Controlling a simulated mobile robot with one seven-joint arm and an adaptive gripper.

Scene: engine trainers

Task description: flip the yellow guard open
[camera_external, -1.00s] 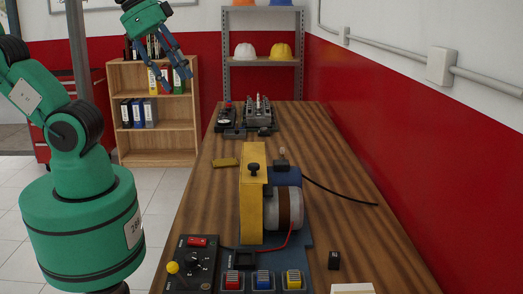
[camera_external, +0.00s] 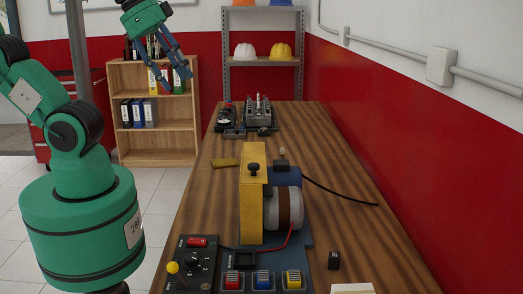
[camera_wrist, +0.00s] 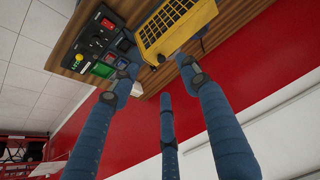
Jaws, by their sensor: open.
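The yellow guard (camera_external: 251,208) stands upright on the engine trainer on the wooden table, closed against the left side of the motor (camera_external: 284,207). A black knob (camera_external: 254,168) sits on its top. In the wrist view the yellow guard (camera_wrist: 176,29) shows its slotted face at the top, with the knob near its lower edge. My gripper (camera_external: 175,85) is open and empty, raised to the left of the table and well apart from the guard. Its blue fingers (camera_wrist: 165,95) are spread in the wrist view, below the guard in the picture.
A control box (camera_external: 191,262) with a red switch and yellow button stands at the table's front left, beside several coloured buttons. A black cable runs right from the motor. Other trainers (camera_external: 258,115) stand at the far end.

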